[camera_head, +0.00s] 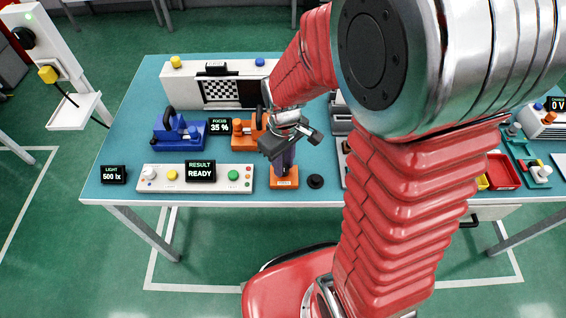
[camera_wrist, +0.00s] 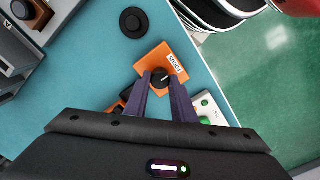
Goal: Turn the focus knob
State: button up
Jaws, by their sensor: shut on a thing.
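The focus knob (camera_wrist: 160,77) is a black round knob with a pale pointer mark. It sits on an orange base labelled FOCUS (camera_wrist: 176,61), which shows in the head view (camera_head: 284,183) near the table's front edge. My gripper (camera_wrist: 161,80) points down at it, with its two dark fingers shut on the knob, one on each side. In the head view my gripper (camera_head: 284,170) hides the knob. A small display (camera_head: 219,126) reads FOCUS 35 %.
A white panel (camera_head: 160,185) with buttons and a RESULT READY display (camera_head: 201,172) lies left of the orange base. A black round piece (camera_head: 316,181) lies just right of it. A blue device (camera_head: 178,133) and a checkered target (camera_head: 221,90) stand farther back.

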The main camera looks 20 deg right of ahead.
jog(key=shift+c, duration=1.1)
jog(key=shift+m, duration=0.3)
jog(key=shift+d+m, duration=0.1)
jog(key=shift+m, duration=2.5)
jog(key=o, duration=1.1)
jog(key=shift+c, duration=0.2)
jog(key=shift+r, duration=0.1)
